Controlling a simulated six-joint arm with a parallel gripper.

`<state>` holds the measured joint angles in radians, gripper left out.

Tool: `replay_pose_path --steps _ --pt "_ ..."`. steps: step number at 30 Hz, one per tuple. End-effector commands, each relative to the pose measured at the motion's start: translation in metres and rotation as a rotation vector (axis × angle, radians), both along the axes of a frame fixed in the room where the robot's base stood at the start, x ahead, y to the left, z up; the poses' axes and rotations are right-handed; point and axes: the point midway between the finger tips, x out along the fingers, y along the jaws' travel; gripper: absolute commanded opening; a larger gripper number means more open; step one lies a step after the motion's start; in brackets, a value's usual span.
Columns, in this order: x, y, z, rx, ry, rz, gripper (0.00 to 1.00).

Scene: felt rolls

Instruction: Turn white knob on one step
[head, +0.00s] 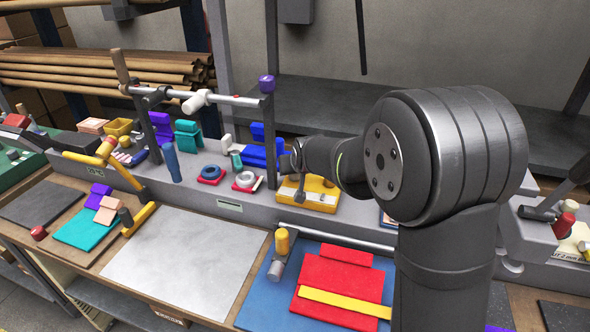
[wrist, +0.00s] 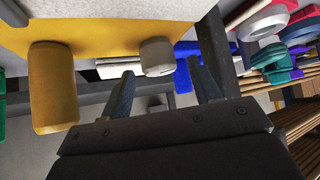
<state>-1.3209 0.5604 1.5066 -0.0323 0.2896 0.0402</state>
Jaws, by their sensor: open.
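In the wrist view the white knob (wrist: 157,57), a pale grey-white stub, stands out from a yellow panel (wrist: 105,38). A larger yellow knob (wrist: 53,88) is on the same panel, to its left. My gripper (wrist: 161,84) is open and empty, with one finger to each side of the white knob's line. The knob appears just beyond the fingertips; I cannot tell whether they touch it. In the head view my gripper (head: 291,164) is at the yellow unit (head: 322,187) on the grey bench ledge, and my arm comes from the right. The white knob cannot be made out there.
A grey upright post (head: 270,140) stands close left of my gripper. Blue blocks (head: 258,152) and a white ring on a red base (head: 246,180) lie nearby. Red felt pieces (head: 340,285) lie in front on a blue mat (head: 262,300).

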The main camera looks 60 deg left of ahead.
Motion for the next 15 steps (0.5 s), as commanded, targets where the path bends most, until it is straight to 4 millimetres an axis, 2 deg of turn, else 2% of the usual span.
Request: replay_pose_path --steps 6,15 --pt "0.004 0.013 -0.014 0.0 0.0 0.0 0.57" --pt "0.004 0.015 -0.016 0.001 0.0 0.0 0.57"
